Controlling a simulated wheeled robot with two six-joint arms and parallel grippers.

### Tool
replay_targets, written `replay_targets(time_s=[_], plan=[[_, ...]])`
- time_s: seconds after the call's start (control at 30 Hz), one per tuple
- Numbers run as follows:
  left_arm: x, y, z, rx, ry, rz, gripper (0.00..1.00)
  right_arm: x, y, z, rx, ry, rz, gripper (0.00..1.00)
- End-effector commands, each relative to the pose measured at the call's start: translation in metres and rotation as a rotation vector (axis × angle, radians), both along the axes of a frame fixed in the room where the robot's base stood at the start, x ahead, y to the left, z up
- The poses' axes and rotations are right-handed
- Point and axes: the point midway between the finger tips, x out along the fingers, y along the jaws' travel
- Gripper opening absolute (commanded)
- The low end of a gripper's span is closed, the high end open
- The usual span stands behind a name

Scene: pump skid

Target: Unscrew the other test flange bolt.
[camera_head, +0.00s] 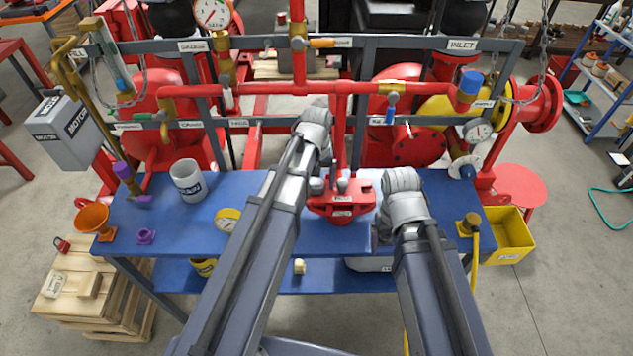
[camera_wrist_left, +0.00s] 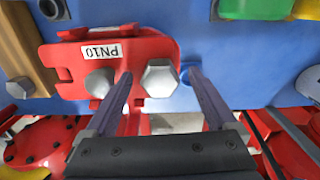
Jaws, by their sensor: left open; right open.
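The red test flange (camera_head: 342,205) with a white label stands on the blue bench between my two arms. In the left wrist view the flange (camera_wrist_left: 70,62) shows upside down, its label reading PN10.
Red pipework (camera_head: 250,89) stands behind the flange. A yellow bin (camera_head: 512,235) is at the right. Bench left of my left arm has some free room.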

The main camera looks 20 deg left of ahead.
Motion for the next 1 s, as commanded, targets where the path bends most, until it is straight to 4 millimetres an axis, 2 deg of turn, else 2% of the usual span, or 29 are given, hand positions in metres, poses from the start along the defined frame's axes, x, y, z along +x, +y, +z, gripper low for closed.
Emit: replay_targets(time_s=[0.2, 1.0], plan=[[0.0, 0.0, 0.0007, 0.0, 0.0, 0.0, 0.89, 0.0, 0.0, 0.0007, 0.0, 0.0, 0.0, 0.89], [0.0, 0.0, 0.0006, 0.0, 0.0, 0.0, 0.0, 0.0, 0.0, 0.0006, 0.0, 0.0, 0.0, 0.89]])
